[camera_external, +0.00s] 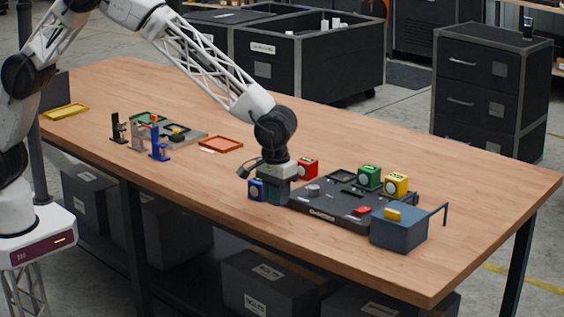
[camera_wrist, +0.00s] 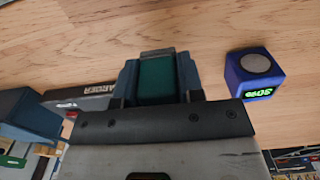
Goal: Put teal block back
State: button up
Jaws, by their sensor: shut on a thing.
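The teal block (camera_wrist: 155,76) sits between the fingers of my gripper (camera_wrist: 157,82) in the wrist view, with a finger on each side. In the external view my gripper (camera_external: 273,193) points down at the left end of a dark charger unit (camera_external: 325,214); the block is hard to make out there. I cannot tell whether the block touches the table. The charger also shows in the wrist view (camera_wrist: 85,94), left of the block, with part of its lettering visible. The unit has a round knob, a red part and a recess on top.
A blue block (camera_external: 256,190) with a lit display (camera_wrist: 258,92) stands close beside my gripper. Red (camera_external: 308,168), green (camera_external: 369,176) and yellow (camera_external: 396,185) blocks stand behind the charger. A blue-grey box (camera_external: 398,232) is at its right. The table's right rear is clear.

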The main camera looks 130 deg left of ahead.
aim_at(277, 217)
jog(key=shift+w, duration=0.1)
dwell(0.3)
jog(key=shift+f, duration=1.75)
jog(key=shift+f, duration=0.15)
jog(key=o, duration=0.8)
jog(key=shift+o, duration=0.2)
notch_tip(277, 217, up, 12)
jog(key=shift+r, duration=0.15)
